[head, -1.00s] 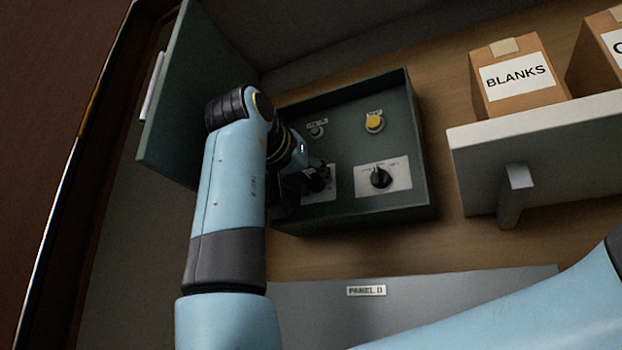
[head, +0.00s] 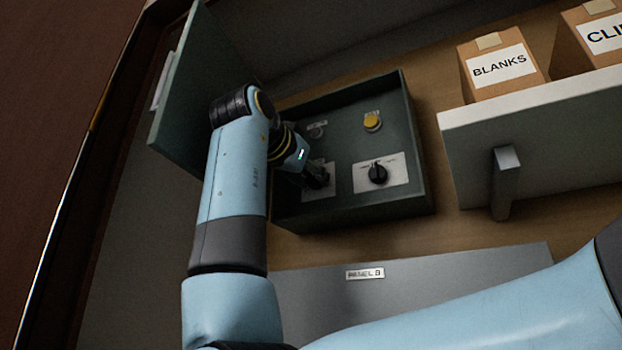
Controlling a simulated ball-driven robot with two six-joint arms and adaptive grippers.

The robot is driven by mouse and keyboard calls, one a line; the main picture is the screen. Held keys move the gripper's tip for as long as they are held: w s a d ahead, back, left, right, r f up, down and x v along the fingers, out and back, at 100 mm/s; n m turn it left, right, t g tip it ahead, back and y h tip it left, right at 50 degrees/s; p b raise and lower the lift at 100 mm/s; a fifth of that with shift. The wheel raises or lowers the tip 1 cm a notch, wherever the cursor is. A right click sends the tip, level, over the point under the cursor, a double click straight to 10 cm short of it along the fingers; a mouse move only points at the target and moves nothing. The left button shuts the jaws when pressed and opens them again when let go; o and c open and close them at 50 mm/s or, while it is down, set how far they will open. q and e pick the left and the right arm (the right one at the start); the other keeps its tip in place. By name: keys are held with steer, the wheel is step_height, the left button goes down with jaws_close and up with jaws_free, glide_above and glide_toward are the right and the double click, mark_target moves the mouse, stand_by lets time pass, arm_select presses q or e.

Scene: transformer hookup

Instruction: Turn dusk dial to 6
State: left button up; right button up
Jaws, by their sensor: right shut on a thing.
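An open dark green control box (head: 417,190) holds two dials on white plates. The right dial (head: 377,174) is a black knob, its pointer near upright, with scale marks too small to read. The left dial's plate (head: 329,186) is partly covered by my right gripper (head: 316,180), which is shut on the left dial's black knob. The knob and its pointer are mostly hidden, so its setting cannot be read. I cannot read which dial is the dusk one. My left gripper is out of view.
A yellow button (head: 372,121) and a small grey fitting (head: 316,131) sit above the dials. The box door (head: 185,100) stands open at left. A BLANKS carton (head: 500,68) stands behind a grey ledge (head: 540,130) at right. A PANEL B plate (head: 420,285) lies in front.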

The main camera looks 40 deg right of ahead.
mark_target(317, 140)
steer(key=o, duration=1.1)
steer(key=shift+o, duration=0.2)
steer(key=shift+r, duration=5)
